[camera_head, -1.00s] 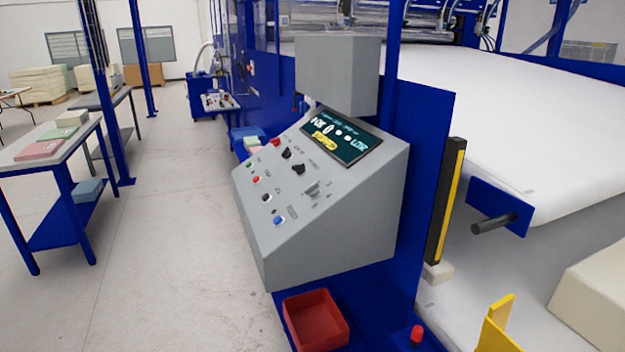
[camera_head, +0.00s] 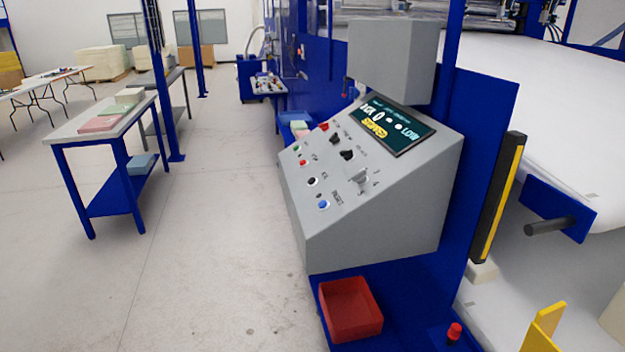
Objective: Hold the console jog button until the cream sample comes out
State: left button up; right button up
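The grey console (camera_head: 385,215) stands right of centre with a sloped face. Its face carries a lit screen (camera_head: 391,124) and several buttons and knobs. A blue button (camera_head: 323,204) sits at the lower front of the face, with a small label beside it too blurred to read; I cannot tell if it is the jog button. A cream block (camera_head: 482,273) shows in part at the foot of the black and yellow post. Another cream block (camera_head: 614,318) is cut off at the right edge. I cannot tell whether either is the sample. Neither of my grippers is in view.
A red bin (camera_head: 351,308) sits below the console. A yellow bracket (camera_head: 544,328) and a red button (camera_head: 454,331) are at the lower right. A wide white sheet (camera_head: 560,110) lies behind. A table (camera_head: 62,132) stands at left; the floor between is clear.

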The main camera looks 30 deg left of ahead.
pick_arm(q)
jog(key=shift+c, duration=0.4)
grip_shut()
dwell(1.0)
